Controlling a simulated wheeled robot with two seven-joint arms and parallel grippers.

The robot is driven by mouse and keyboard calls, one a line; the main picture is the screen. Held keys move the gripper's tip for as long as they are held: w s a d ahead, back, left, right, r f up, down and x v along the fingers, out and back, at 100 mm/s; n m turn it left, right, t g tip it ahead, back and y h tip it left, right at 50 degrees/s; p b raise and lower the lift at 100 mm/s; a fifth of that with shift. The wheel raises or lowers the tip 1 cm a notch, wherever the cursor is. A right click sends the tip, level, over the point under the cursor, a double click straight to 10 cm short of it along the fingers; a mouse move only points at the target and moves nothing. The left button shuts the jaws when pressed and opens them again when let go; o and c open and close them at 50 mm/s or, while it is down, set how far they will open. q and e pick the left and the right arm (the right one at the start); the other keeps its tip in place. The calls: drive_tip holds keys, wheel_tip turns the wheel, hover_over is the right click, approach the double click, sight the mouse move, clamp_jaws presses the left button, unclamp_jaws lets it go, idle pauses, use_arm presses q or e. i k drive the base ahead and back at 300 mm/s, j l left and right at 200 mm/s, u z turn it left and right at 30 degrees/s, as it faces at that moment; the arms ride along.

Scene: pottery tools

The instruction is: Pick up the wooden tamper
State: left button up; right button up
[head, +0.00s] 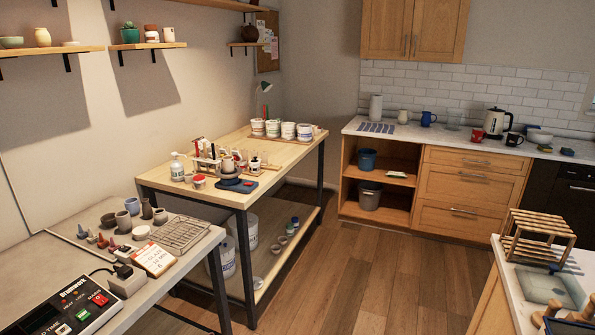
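I cannot make out a wooden tamper for certain in the head view. Small tools stand in and around a rack (207,158) on the wooden workbench (274,149), too small to tell apart. Neither of my grippers shows in this view.
A grey table (190,265) at the left holds small pots, a wire rack (178,234) and a control box (62,308). White tubs (288,130) stand at the workbench's back. A slatted wooden rack (538,236) stands on the right counter. The wooden floor (380,275) between is clear.

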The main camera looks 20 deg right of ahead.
sight(555, 305)
drive_tip(key=i+z, duration=0.25)
drive_tip(key=z, duration=0.25)
drive_tip(key=i+z, duration=0.25)
drive_tip(key=z, duration=0.25)
drive_tip(key=i+j+z, duration=0.2)
drive_tip(key=z, duration=0.3)
drive_tip(key=i+j+z, duration=0.2)
drive_tip(key=z, duration=0.3)
drive_tip(key=i+j+z, duration=0.1)
drive_tip(key=j+z, duration=0.2)
drive_tip(key=z, duration=0.2)
